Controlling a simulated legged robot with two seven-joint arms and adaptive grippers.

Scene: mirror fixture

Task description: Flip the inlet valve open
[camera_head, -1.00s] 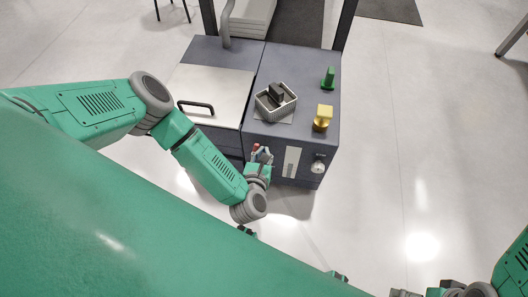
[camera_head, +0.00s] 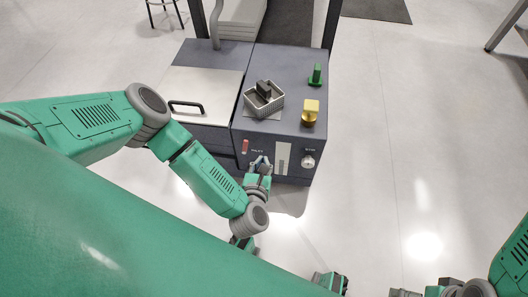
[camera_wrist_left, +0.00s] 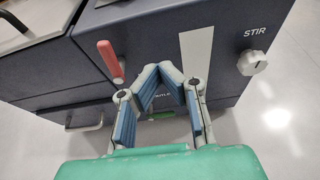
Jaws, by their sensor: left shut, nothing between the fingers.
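The inlet valve's red handle (camera_head: 245,146) is on the front panel of the dark cabinet, left of a small label that seems to read INLET. It stands about upright along the panel, and also shows at upper left in the left wrist view (camera_wrist_left: 109,59). My left gripper (camera_head: 260,162) is shut and empty, just right of and below the handle, with a gap between them. In the wrist view its blue-padded fingers (camera_wrist_left: 158,72) lie right of the handle and partly hide the label. My right gripper (camera_head: 405,293) is barely visible at the bottom edge.
A pale strip (camera_head: 283,158) and a white STIR knob (camera_head: 308,161) are right of the handle. On the cabinet top are a basket (camera_head: 263,110) holding a dark block, a yellow piece (camera_head: 310,107) and a green piece (camera_head: 316,75). A black-handled pale lid (camera_head: 205,88) is left.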

